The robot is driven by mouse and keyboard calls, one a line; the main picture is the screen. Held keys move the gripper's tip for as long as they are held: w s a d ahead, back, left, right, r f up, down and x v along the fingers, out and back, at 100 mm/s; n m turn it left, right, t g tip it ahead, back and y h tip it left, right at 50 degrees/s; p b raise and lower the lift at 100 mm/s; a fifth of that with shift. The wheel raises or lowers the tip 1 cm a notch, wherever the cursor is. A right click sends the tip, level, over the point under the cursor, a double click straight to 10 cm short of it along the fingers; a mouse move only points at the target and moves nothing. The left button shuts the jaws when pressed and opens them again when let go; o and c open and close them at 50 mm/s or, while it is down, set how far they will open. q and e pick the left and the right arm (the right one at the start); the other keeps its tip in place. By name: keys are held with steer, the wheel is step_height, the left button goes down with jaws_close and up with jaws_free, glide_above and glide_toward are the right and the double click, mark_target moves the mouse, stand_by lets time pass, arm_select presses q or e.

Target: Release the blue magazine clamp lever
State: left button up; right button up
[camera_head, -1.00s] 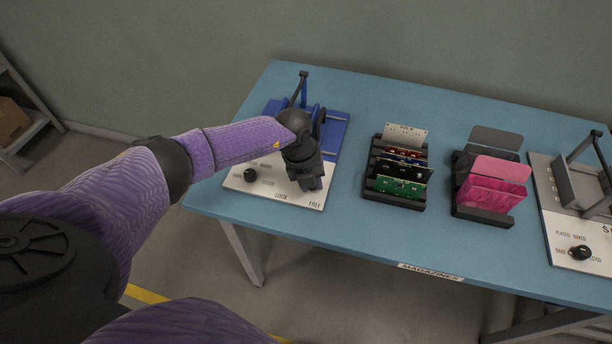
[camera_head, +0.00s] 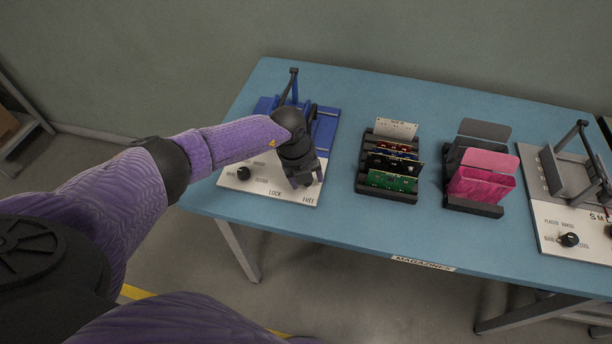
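The blue magazine fixture (camera_head: 325,132) stands at the left end of the table, with a white front panel (camera_head: 240,189) marked LOCK and FREE. A dark upright lever arm (camera_head: 291,84) shows at its back. My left gripper (camera_head: 305,182) points down over the panel, just above the LOCK and FREE lettering. Its wrist hides the middle of the fixture. Whether the fingers are open or touch a clamp lever is not clear; the clamp lever itself cannot be made out. My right gripper is not in view.
On the blue table (camera_head: 330,220), a black rack (camera_head: 383,193) holds several circuit boards. A second rack (camera_head: 472,206) holds pink and grey plates. A grey fixture (camera_head: 575,220) with a knob (camera_head: 569,240) stands at the right. The table front is clear.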

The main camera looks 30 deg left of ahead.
arm_select(q)
step_height(320, 180, up, 10)
steer(key=s+a+p, duration=0.1)
steer(key=p, duration=0.3)
steer(key=shift+a+f, duration=0.15)
steer(key=shift+a, duration=0.1)
steer(key=shift+s, duration=0.1)
